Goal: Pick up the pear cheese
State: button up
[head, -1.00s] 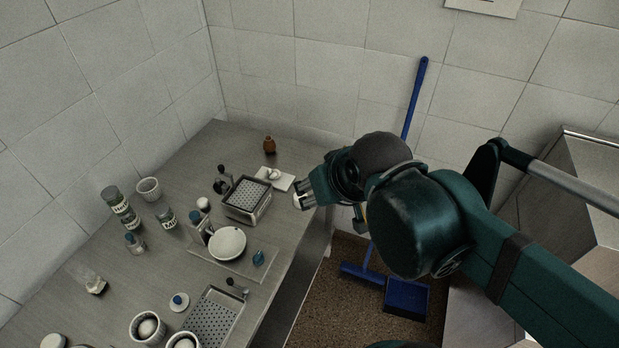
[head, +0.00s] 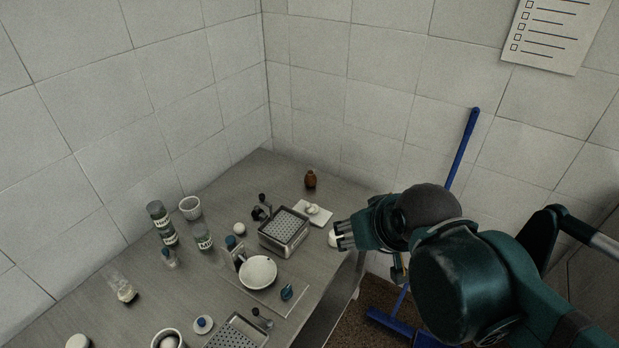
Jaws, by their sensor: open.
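My gripper (head: 342,234) is open at the right edge of the table, its fingers pointing left. A small pale rounded thing (head: 332,239) shows right at its fingertips, partly hidden by them; I cannot tell whether they touch. A small white lump (head: 312,209) lies on a white square board (head: 325,217) just behind and left of the fingers. A white ball (head: 239,229) sits farther left. Which of these pale things is the pear cheese I cannot tell at this size.
A perforated metal basket (head: 284,229) stands left of my gripper, a brown bottle (head: 310,179) behind it. A white bowl (head: 258,271), labelled jars (head: 203,236) and cups (head: 190,208) crowd the table. A blue broom (head: 463,150) leans on the wall.

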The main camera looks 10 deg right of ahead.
jog(key=shift+o, duration=0.7)
jog(key=shift+w+r, duration=0.1)
jog(key=w, duration=0.1)
jog(key=n+g+h, duration=0.2)
jog(key=n+g, duration=0.1)
jog(key=n, duration=1.8)
send_over(310, 173)
jog(key=s, duration=1.2)
notch_tip(310, 173, down, 8)
jog(key=w+f+n, duration=0.2)
jog(key=w+f, duration=0.2)
jog(key=w+f+n, duration=0.2)
jog(key=w+f, duration=0.1)
jog(key=f, duration=0.2)
jog(key=w+f+n, duration=0.3)
jog(key=w+f, duration=0.1)
jog(key=shift+w+f+g+h+b, duration=0.3)
jog(key=shift+w+f+b, duration=0.05)
jog(key=shift+w+f, duration=0.15)
jog(key=shift+f, duration=0.15)
jog(key=shift+f, duration=0.15)
